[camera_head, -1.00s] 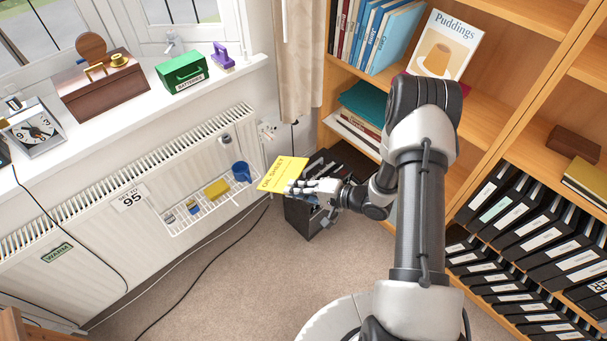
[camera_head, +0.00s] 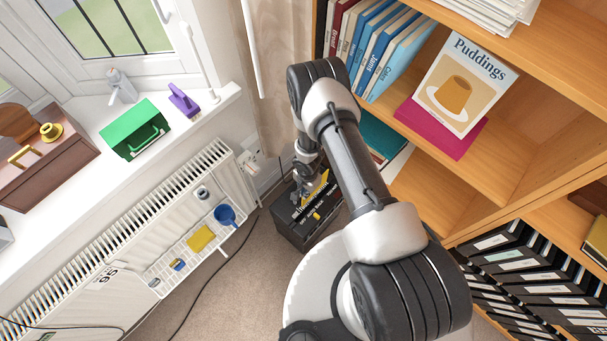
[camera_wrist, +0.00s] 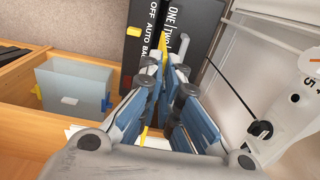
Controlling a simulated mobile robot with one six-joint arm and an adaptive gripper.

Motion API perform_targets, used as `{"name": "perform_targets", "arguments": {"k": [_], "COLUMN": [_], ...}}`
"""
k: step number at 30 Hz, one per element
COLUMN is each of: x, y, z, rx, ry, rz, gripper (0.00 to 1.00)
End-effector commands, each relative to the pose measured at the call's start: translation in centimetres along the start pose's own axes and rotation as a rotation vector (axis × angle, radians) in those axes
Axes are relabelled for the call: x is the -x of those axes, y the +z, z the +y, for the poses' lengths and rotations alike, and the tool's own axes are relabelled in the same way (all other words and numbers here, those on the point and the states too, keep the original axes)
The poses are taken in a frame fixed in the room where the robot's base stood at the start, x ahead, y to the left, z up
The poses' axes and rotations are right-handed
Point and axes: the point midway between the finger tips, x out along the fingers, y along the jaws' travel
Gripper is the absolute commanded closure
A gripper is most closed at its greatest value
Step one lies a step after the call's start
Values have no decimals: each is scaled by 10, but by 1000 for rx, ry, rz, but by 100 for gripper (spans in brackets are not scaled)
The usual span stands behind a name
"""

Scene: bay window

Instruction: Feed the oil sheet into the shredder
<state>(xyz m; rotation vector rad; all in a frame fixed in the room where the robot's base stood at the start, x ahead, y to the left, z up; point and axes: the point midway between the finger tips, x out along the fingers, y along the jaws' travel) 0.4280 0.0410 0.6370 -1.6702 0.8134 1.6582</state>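The yellow oil sheet (camera_head: 318,188) is at the shredder's top in the head view, partly hidden by my arm. In the wrist view the sheet (camera_wrist: 164,52) is seen nearly edge-on between my fingers. My gripper (camera_wrist: 163,88) is shut on it; it also shows in the head view (camera_head: 301,188), over the shredder. The black shredder (camera_head: 300,234) stands on the carpet. Its top (camera_wrist: 147,22) has a yellow switch (camera_wrist: 133,58) beside OFF, AUTO and BACK lettering. I cannot tell whether the sheet's lower edge is in the slot.
The radiator (camera_head: 120,255) with a white rack is left of the shredder, a wall socket (camera_head: 250,160) behind it. The bookcase (camera_head: 425,195) is close on the right. A cable (camera_head: 215,278) crosses the carpet. A grey box (camera_wrist: 75,88) is in the wrist view.

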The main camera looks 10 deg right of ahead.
Motion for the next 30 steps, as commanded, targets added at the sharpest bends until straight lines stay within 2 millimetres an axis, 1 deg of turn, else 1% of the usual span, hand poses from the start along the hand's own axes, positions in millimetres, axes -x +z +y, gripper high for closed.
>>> {"name": "perform_targets", "arguments": {"k": [5, 24, 30], "x": [-2, 0, -14], "y": [3, 3, 3], "z": [5, 4, 4], "rx": [-3, -7, -4], "ry": [18, 20, 20], "rz": [0, 0, 0], "gripper": [100, 100, 100]}}
